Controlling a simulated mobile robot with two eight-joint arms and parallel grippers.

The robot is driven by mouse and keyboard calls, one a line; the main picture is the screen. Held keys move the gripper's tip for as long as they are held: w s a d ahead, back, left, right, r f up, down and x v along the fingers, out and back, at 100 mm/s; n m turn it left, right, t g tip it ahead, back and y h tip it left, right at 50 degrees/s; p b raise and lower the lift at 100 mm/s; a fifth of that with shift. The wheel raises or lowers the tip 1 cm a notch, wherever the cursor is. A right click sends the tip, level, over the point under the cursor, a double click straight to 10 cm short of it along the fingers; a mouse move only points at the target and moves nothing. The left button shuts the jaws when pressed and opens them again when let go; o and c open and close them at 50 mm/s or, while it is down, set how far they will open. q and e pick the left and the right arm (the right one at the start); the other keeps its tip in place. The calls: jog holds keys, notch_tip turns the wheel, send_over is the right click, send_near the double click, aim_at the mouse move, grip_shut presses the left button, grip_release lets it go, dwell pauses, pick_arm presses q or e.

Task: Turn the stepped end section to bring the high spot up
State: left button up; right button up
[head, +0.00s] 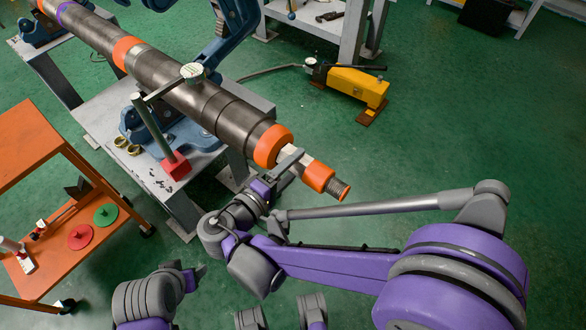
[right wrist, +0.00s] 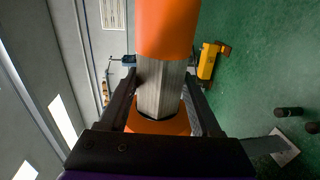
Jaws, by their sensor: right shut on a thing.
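A long dark metal shaft (head: 205,100) with orange bands lies diagonally across the bench. Its stepped end section has a wide orange collar (head: 272,146), a bright silver neck (head: 297,160), a smaller orange collar (head: 318,176) and a threaded tip (head: 340,189). My right gripper (head: 286,164) is shut on the silver neck between the two collars. In the right wrist view its fingers lie on both sides of the neck (right wrist: 160,88). A dial gauge (head: 193,72) sits at the shaft on a post with a red base (head: 175,166). My left gripper (head: 192,275) is low and away from the shaft; its jaw opening is unclear.
A blue vise (head: 137,128) supports the shaft on a grey bench (head: 95,107). Brass rings (head: 127,147) lie on the bench. An orange cart (head: 25,140) with red and green discs stands at left. A yellow pump (head: 358,86) is on the green floor, which is clear at right.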

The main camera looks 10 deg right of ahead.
jog(key=shift+f+t+h+b, duration=0.2)
jog(key=shift+t+h+b, duration=0.65)
jog(key=shift+b, duration=0.2)
jog(key=o, duration=1.4)
